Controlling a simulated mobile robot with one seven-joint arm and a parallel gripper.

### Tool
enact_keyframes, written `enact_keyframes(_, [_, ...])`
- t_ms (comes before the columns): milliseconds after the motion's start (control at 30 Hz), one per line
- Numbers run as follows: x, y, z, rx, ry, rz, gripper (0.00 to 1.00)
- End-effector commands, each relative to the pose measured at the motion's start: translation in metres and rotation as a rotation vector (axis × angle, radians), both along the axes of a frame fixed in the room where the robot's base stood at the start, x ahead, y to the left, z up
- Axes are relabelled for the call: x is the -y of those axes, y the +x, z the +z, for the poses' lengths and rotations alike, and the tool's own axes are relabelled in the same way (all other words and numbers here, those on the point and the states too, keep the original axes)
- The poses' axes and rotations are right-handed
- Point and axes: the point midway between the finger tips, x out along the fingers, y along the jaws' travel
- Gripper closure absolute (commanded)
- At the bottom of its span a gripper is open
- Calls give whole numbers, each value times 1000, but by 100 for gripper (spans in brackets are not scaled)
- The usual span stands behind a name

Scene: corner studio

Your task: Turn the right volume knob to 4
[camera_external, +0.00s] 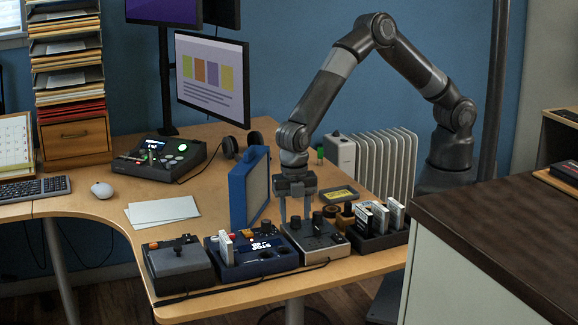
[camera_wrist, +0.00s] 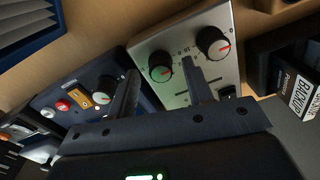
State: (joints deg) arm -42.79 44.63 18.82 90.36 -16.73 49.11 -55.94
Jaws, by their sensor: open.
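A silver device (camera_external: 318,243) with dark knobs stands near the desk's front edge. In the wrist view its panel (camera_wrist: 176,98) shows two black knobs with red pointer marks. The left knob (camera_wrist: 160,66) has a greenish cap; the right knob (camera_wrist: 213,42) is farther toward the black box. My gripper (camera_external: 295,216) is open and points down over the device's left part. In the wrist view my gripper (camera_wrist: 161,83) has its fingers on either side of the left knob; contact cannot be told. The right knob is outside the fingers.
A blue control box (camera_external: 255,258) stands close on the left, with a grey joystick box (camera_external: 178,266) beyond it. A black box of cartridges (camera_external: 378,236) is close on the right. An upright blue panel (camera_external: 250,188) stands just behind.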

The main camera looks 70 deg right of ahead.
Motion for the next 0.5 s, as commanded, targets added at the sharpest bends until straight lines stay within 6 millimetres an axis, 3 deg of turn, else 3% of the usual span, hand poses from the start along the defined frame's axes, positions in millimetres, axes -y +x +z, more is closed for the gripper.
enact_keyframes(133, [0,0,-11,0,0,0,53])
enact_keyframes(433, [0,0,-13,0,0,0,53])
enact_keyframes(500, [0,0,-12,0,0,0,59])
